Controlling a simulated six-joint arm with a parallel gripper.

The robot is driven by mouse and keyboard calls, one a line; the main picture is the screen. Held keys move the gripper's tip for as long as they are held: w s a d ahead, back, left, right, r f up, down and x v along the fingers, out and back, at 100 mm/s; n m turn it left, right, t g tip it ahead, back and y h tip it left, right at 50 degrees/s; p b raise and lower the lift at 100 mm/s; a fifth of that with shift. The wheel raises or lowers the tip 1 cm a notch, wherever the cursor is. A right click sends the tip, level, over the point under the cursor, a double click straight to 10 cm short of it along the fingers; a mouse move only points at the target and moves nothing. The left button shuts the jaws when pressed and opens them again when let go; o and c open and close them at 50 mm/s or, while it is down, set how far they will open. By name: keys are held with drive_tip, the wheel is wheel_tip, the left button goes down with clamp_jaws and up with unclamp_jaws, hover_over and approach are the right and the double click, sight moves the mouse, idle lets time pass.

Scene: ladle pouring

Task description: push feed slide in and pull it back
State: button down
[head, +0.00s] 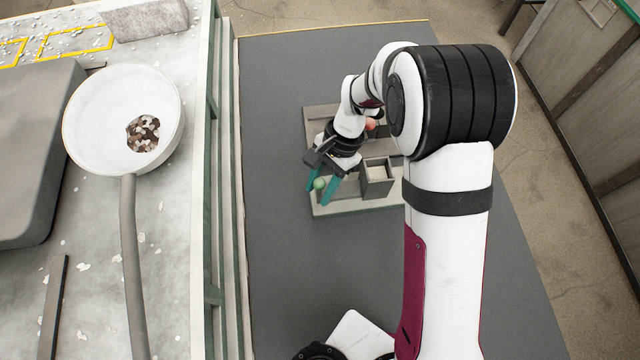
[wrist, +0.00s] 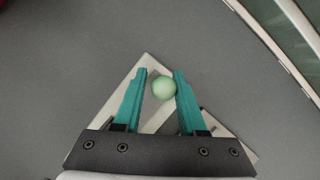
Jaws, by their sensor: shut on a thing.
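The feed device sits on the grey mat, with a pale base plate (head: 345,208) and a small open box (head: 377,187) holding a light material. A green ball knob (head: 319,184) is at its left front; it also shows in the wrist view (wrist: 164,87). I take the knob to be the feed slide's handle; its rod cannot be made out. My gripper (head: 318,192) points down at the device with its teal fingers on either side of the knob, shut on it. A red ball (head: 370,124) shows behind, partly hidden by my arm.
A speckled white counter (head: 170,260) runs along the left, with a white ladle (head: 85,115) holding brown and white pieces and a dark grey block (head: 30,150) on it. The grey mat (head: 270,100) is clear around the device. A wooden panel (head: 590,110) stands at far right.

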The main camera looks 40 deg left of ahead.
sight(337, 195)
drive_tip(key=shift+w+a, duration=0.1)
drive_tip(key=shift+w+d, duration=1.55)
drive_tip(key=shift+d, duration=0.1)
drive_tip(key=c, duration=0.6)
unclamp_jaws()
drive_tip(key=v, duration=1.5)
drive_tip(key=shift+w+r, duration=0.1)
drive_tip(key=shift+r, duration=0.25)
